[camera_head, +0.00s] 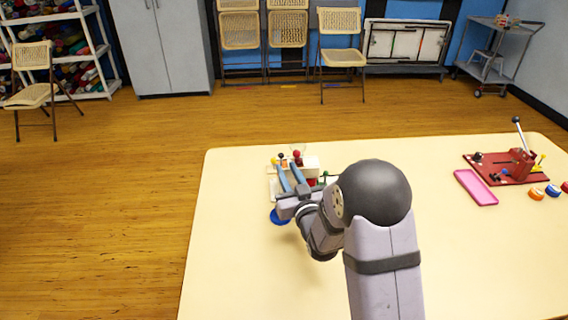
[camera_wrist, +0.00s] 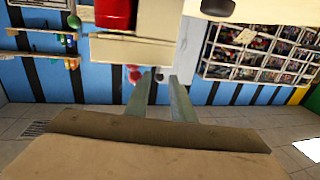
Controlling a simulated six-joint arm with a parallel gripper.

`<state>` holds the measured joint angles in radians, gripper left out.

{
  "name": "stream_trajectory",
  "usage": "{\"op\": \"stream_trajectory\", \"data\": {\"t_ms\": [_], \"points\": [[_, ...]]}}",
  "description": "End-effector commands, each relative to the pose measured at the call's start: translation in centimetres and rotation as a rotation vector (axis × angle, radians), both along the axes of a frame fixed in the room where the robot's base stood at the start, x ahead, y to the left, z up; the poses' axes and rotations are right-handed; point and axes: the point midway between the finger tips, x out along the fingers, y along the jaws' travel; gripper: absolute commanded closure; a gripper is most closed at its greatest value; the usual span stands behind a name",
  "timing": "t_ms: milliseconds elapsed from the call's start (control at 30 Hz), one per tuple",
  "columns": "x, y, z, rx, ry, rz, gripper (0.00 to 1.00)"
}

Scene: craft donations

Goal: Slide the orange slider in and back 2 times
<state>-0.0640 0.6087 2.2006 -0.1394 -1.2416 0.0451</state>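A pale block-like device (camera_head: 311,165) with several coloured knobs stands on the table, partly hidden behind my gripper. A red ball knob (camera_head: 297,154) and a small yellow-orange knob (camera_head: 275,161) show near its far side. I cannot tell whether the yellow-orange knob is part of the orange slider; no slider shows clearly. My gripper (camera_head: 290,166) is over the device's left part, with its two fingers apart. In the wrist view the fingertips (camera_wrist: 161,74) are also apart, and a small dark ball and a red ball (camera_wrist: 135,76) show near them. I see nothing held.
A blue disc (camera_head: 281,216) lies just in front of my gripper. A pink tray (camera_head: 475,187), a red board with a lever (camera_head: 508,168) and several round caps (camera_head: 536,194) are at the table's right. The table's (camera_head: 230,270) front left is bare.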

Motion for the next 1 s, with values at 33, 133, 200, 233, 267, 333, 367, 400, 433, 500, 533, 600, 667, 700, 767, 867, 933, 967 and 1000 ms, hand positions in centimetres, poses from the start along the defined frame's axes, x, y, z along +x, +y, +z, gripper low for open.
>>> {"op": "stream_trajectory", "data": {"t_ms": [33,133,200,233,267,333,367,400,433,500,533,600,667,700,767,867,933,967,1000], "points": [[0.6,0.2,0.1,0.0,-0.001,0.001,0.78],[1.8,0.4,0.1,0.0,-0.001,0.001,0.78],[2.4,0.6,0.1,0.0,-0.001,0.001,0.78],[2.7,0.6,0.0,0.0,0.0,0.001,0.78],[2.9,0.6,0.0,0.0,0.0,0.001,0.78],[3.3,0.7,0.0,0.0,0.0,0.001,0.78],[3.4,0.7,0.0,0.0,0.0,0.001,0.78],[3.5,0.8,0.0,0.0,0.0,0.001,0.78],[3.6,0.8,0.0,0.0,0.0,0.001,0.78],[3.7,0.8,0.0,0.0,0.0,0.001,0.78],[3.7,0.8,0.0,0.0,0.0,0.001,0.78],[3.7,0.8,0.0,0.0,0.0,0.001,0.78],[3.7,0.8,0.0,0.0,0.0,0.001,0.78],[3.7,0.8,0.0,0.0,0.0,0.001,0.78],[3.7,0.8,0.0,0.0,0.0,0.0,0.88],[3.7,0.8,0.0,0.0,0.0,0.0,1.0],[3.7,0.8,0.0,0.0,0.0,0.0,1.0],[3.7,0.8,0.0,0.0,0.0,0.001,1.0],[3.7,1.0,0.0,0.0,0.0,0.001,1.0]]}}
